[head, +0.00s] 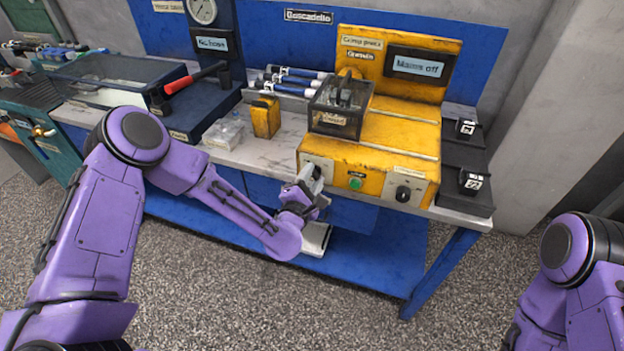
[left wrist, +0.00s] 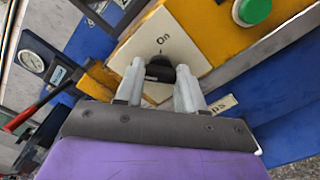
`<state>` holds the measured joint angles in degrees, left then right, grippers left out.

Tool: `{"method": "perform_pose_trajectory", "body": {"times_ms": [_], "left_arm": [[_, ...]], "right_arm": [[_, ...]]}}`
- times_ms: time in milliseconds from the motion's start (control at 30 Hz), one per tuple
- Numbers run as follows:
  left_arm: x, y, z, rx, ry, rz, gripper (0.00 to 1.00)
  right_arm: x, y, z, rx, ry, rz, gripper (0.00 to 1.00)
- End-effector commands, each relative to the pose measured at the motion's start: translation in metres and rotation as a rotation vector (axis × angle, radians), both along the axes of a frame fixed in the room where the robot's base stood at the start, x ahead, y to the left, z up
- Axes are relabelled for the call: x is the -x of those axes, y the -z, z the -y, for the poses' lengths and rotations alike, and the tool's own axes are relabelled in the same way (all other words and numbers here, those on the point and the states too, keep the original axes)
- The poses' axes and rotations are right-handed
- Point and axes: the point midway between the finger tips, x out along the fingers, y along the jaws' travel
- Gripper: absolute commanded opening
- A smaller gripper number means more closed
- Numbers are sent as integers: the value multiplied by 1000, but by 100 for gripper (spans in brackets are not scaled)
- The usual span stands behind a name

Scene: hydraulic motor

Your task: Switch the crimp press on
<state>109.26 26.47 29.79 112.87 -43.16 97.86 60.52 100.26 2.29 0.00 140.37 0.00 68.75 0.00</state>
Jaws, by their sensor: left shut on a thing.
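The yellow crimp press (head: 395,125) stands on the bench, and its display (head: 417,66) reads "Mains off". My left gripper (head: 312,184) is at the left end of the press's front, at a pale switch plate (head: 318,163). In the left wrist view the plate is marked "On", and my left gripper (left wrist: 160,80) is shut on a black rotary switch (left wrist: 158,68), one finger on each side. The fingers hide part of the switch, so I cannot tell exactly where it points. My right gripper is out of view; only part of the right arm shows.
A green button (head: 355,184) and another black knob (head: 403,194) are on the press front. A clear guard box (head: 340,105) sits on the press. A yellow block (head: 265,117) and a clear bag (head: 223,134) lie to its left. The floor in front is clear.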

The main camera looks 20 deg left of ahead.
Motion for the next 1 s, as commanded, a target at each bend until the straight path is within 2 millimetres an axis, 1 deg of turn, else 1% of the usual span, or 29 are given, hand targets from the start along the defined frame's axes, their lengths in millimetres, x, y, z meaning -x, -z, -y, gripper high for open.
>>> {"method": "perform_pose_trajectory", "body": {"times_ms": [33,300,1000], "left_arm": [[0,2,0,-37,2,2,8],[0,2,0,-288,1,12,8],[0,1,0,-954,2,34,8]], "right_arm": [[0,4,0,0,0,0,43],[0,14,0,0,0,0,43],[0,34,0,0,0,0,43]]}}
